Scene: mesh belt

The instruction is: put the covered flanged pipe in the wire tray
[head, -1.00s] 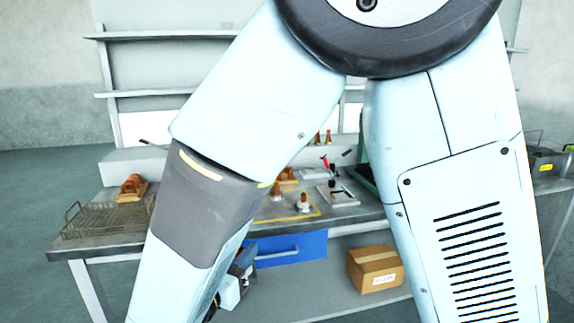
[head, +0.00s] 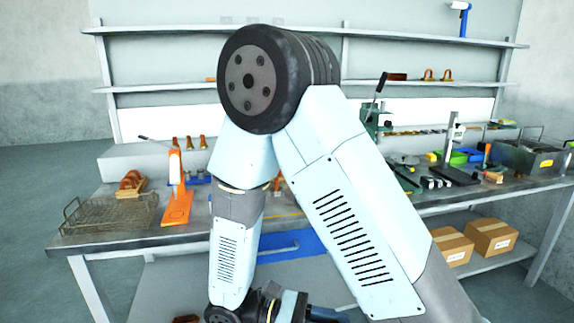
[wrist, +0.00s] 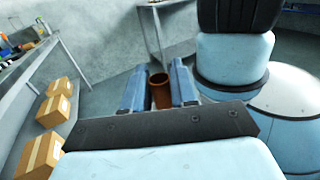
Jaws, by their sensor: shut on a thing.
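The wire tray (head: 95,217), a low wire-mesh basket, sits at the left end of the bench; no contents show clearly in it. In the wrist view, my gripper (wrist: 160,82) has its two blue fingers on either side of a brown, round, open-topped piece, the pipe (wrist: 161,98); it is shut on it. The pipe's flange and cover cannot be made out. In the head view, my wrist hangs low in front of the bench near the bottom edge, well right of and below the tray; the fingers and pipe are not clear there.
A wooden block with copper-coloured rings (head: 130,184) stands just behind the tray. An orange stand (head: 177,200) is to the tray's right. Tools and bins crowd the right of the bench. Cardboard boxes (head: 492,237) sit on the lower shelf. My arm hides the bench's middle.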

